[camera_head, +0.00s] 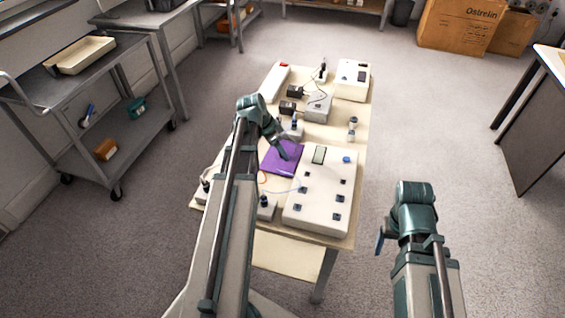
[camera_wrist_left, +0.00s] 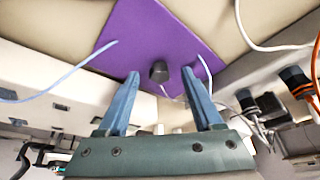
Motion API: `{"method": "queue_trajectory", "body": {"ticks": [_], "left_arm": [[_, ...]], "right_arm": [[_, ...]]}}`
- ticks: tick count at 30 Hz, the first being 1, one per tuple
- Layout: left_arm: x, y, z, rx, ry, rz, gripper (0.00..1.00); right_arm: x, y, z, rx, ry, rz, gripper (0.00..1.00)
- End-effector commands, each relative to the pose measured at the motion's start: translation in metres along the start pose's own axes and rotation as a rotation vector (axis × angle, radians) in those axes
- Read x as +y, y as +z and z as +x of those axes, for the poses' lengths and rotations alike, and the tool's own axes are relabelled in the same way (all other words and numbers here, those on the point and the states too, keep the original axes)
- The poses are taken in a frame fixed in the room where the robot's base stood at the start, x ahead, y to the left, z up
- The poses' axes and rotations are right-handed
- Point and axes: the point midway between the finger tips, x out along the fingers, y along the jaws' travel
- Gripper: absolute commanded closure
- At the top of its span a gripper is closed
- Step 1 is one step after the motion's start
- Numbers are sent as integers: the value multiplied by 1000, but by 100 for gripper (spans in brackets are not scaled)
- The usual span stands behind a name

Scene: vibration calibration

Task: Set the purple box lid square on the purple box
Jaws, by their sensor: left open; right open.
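A flat purple panel (camera_head: 281,158) lies on the table in the head view, partly covered by my left gripper. In the left wrist view the purple panel (camera_wrist_left: 150,30) carries a black knob (camera_wrist_left: 158,72). I cannot tell the purple box and its lid apart here; only one purple piece shows. My left gripper (camera_head: 286,154) is over the panel. In the left wrist view its two fingers (camera_wrist_left: 163,88) are apart, with the knob just beyond and between the tips. My right gripper (camera_head: 380,241) is at the right, off the table and far from the purple panel; it is open.
A white instrument (camera_head: 322,190) with a screen and several knobs stands right beside the panel. Thin cables (camera_wrist_left: 73,70) run by the purple panel. A grey box (camera_head: 318,106), small black units and another white device (camera_head: 353,80) stand behind. Floor right of the table is clear.

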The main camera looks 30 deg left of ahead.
Motion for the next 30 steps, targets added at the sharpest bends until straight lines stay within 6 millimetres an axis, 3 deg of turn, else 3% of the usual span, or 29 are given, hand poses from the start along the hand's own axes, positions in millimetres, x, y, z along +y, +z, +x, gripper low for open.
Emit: {"method": "queue_trajectory", "body": {"ticks": [1,8,20,30], "left_arm": [[0,1,7,0,0,0,32],[0,0,6,0,0,0,32],[0,0,6,0,0,0,100],[0,0,5,0,0,0,100]], "right_arm": [[-1,0,7,0,0,0,28],[0,0,5,0,0,0,28],[0,0,5,0,0,0,28],[0,0,5,0,0,0,28]]}}
